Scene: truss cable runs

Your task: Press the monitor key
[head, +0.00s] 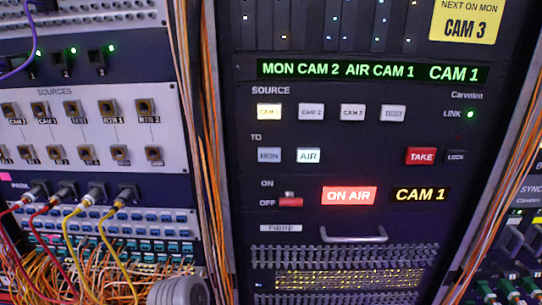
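The monitor key is the small grey-blue key labelled MON (269,155) in the TO row of the dark panel, in the head view. It looks unlit. To its right the AIR key (308,156) glows white. Above them in the SOURCE row, the CAM 1 key (269,112) glows warm, while the CAM 2 key (311,113), CAM 3 key (352,113) and TEST key (393,113) look duller. The green display (374,72) reads MON CAM 2, AIR CAM 1, CAM 1.
A red TAKE key (421,156) and LOCK key (456,157) sit to the right. A guarded ON/OFF switch (290,198) is below MON. A yellow card (466,20) reads NEXT ON MON CAM 3. Orange cables (206,150) run beside the panel; plugged cables (90,200) hang at left.

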